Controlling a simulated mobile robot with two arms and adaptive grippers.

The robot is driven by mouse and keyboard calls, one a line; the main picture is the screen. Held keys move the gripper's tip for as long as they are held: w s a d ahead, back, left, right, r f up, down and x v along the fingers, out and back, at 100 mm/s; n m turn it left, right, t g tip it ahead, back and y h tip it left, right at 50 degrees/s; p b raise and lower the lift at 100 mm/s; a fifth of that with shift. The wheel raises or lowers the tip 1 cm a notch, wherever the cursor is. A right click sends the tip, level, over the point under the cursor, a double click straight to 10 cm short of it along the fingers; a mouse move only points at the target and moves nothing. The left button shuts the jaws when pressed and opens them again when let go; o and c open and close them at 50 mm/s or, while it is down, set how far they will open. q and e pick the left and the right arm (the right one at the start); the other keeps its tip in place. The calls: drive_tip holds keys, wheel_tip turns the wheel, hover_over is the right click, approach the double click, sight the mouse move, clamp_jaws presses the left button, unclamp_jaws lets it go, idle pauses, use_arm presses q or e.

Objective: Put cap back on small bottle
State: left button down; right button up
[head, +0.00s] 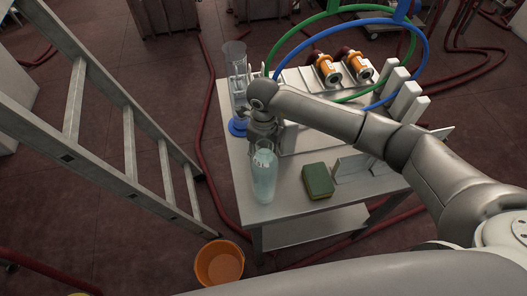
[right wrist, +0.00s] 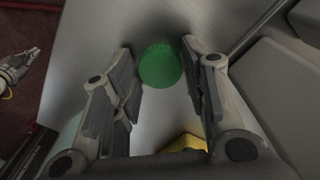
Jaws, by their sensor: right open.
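The green round cap (right wrist: 160,66) lies on the grey tabletop in the right wrist view. It sits between and slightly beyond the fingertips of my right gripper (right wrist: 163,82), which is open with a finger on each side. In the head view my right gripper (head: 263,132) is over the left part of the table and hides the cap. The small clear bottle (head: 264,178) with pale blue-green liquid stands just in front of that gripper. Its top is close to the gripper, and I cannot make out its mouth clearly.
A green sponge (head: 318,181) lies right of the bottle. Two orange pumps (head: 327,70) and white upright panels occupy the back and right. A ladder (head: 130,150) stands left; an orange bucket (head: 219,263) is on the floor.

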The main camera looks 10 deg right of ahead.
drive_tip(key=shift+f, duration=0.2)
drive_tip(key=shift+c, duration=0.5)
drive_tip(key=shift+c, duration=1.4)
drive_tip(key=shift+r, duration=0.1)
drive_tip(key=shift+r+b, duration=0.45)
drive_tip(key=shift+s+a+r+b, duration=0.15)
drive_tip(key=shift+r+b, duration=0.4)
drive_tip(key=shift+r, duration=0.65)
drive_tip(key=s+a+r+b, duration=0.3)
drive_tip(key=s+a+r, duration=0.6)
drive_tip(key=a, duration=0.1)
drive_tip(key=shift+r+b, duration=0.3)
drive_tip(key=shift+b, duration=0.05)
